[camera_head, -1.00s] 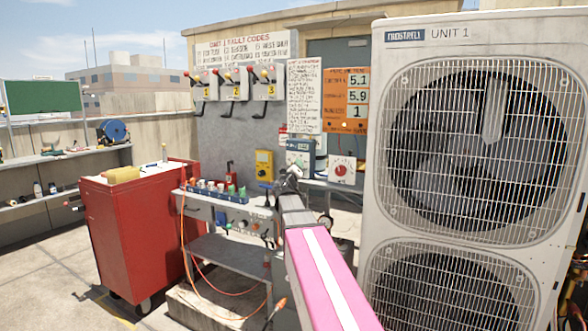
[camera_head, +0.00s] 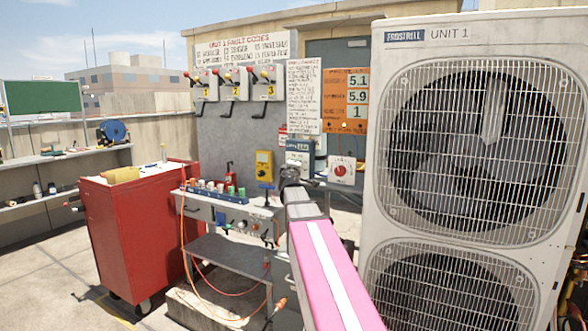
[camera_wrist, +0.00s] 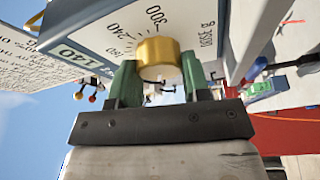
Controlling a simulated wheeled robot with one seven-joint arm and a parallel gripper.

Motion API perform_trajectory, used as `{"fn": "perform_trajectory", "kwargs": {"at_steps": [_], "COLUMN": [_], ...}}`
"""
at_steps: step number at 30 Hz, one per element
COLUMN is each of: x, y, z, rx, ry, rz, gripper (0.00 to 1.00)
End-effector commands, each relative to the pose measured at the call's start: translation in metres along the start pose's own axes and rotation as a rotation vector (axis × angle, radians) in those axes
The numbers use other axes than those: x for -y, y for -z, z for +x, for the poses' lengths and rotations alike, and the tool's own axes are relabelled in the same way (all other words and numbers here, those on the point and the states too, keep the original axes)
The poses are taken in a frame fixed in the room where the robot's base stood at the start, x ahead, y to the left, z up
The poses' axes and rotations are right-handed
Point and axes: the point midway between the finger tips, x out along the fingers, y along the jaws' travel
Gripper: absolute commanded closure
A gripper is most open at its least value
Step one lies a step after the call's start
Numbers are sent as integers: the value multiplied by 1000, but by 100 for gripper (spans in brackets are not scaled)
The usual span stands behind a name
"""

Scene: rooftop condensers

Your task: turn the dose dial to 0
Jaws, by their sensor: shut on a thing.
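The dose dial is a brass-coloured knob (camera_wrist: 158,52) on a pale face with printed marks, seen upside down in the wrist view. I can read 300, 240 and "DOSE g" around it. My gripper (camera_wrist: 159,68) has its green fingers on both sides of the knob, shut on it. No pointer on the knob can be made out.
A white box with a red dial (camera_head: 342,170) stands just right of the blue box. A yellow meter (camera_head: 264,165) is to the left. The large condenser unit (camera_head: 480,130) stands close on the right. A red cabinet (camera_head: 135,235) is at left.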

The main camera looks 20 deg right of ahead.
Motion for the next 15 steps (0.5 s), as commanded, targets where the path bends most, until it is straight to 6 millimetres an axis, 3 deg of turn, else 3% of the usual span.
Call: {"fn": "perform_trajectory", "kwargs": {"at_steps": [15], "x": [-1], "y": [0], "z": [0], "rx": [2], "ry": [118], "rz": [-281], "gripper": [80]}}
